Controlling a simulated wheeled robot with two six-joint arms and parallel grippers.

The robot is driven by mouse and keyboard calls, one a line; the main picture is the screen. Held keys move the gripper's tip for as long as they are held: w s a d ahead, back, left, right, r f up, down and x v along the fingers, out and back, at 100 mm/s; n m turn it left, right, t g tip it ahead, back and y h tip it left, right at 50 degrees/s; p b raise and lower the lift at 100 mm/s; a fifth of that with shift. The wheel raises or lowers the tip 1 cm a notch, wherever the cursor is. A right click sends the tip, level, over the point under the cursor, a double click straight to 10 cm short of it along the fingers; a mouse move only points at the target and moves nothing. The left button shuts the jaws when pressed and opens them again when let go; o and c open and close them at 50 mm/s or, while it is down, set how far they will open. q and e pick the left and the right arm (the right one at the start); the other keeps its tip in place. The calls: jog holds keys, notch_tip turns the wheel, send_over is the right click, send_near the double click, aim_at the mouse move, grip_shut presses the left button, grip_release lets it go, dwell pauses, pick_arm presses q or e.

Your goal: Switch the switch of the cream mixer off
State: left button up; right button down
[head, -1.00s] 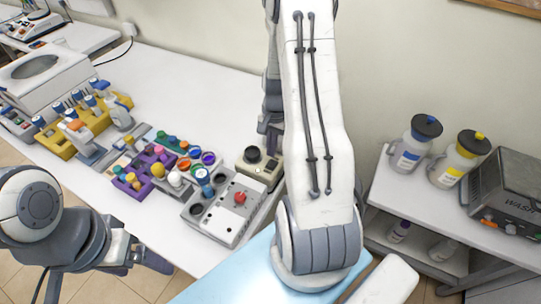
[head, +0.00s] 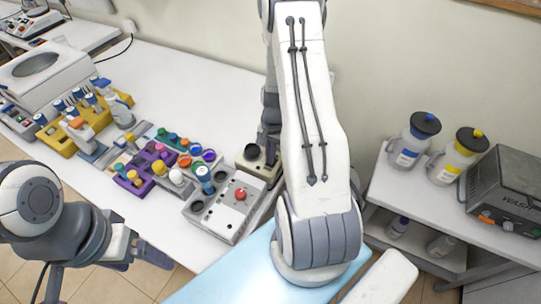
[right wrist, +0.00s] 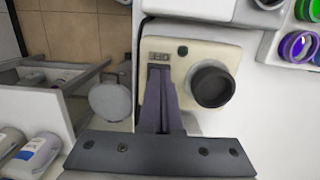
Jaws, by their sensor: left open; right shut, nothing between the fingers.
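The cream mixer (head: 255,168) is a small cream box with a black round cup on top, standing at the right end of the white table. In the right wrist view the mixer (right wrist: 185,45) shows its black cup (right wrist: 212,84) and a small switch (right wrist: 157,57) near its edge. My right gripper (right wrist: 160,70) is shut and empty, with its fingertips right at the switch; I cannot tell whether they touch it. In the head view the right gripper (head: 270,150) covers part of the mixer. My left gripper (head: 150,255) is open and empty, off the table's front edge.
A grey box with a red knob (head: 231,205) stands right in front of the mixer. A side table (head: 385,200) holds bottles and a wash unit (head: 508,185).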

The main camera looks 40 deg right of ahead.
jog(key=shift+f, duration=0.2)
jog(key=shift+w+d+r, duration=0.1)
jog(key=shift+w+d, duration=0.1)
jog(key=shift+d, duration=0.25)
jog(key=shift+w+d, duration=0.1)
jog(key=shift+d, duration=0.25)
notch_tip(320, 180, up, 4)
jog(key=p, duration=0.4)
jog(key=shift+w+d+r, duration=0.1)
jog(key=shift+d+r, duration=0.05)
jog(key=shift+r, duration=0.1)
notch_tip(320, 180, up, 10)
jog(key=d+b, duration=0.1)
jog(key=b, duration=0.2)
jog(key=shift+w+f, duration=0.2)
jog(key=shift+f, duration=0.05)
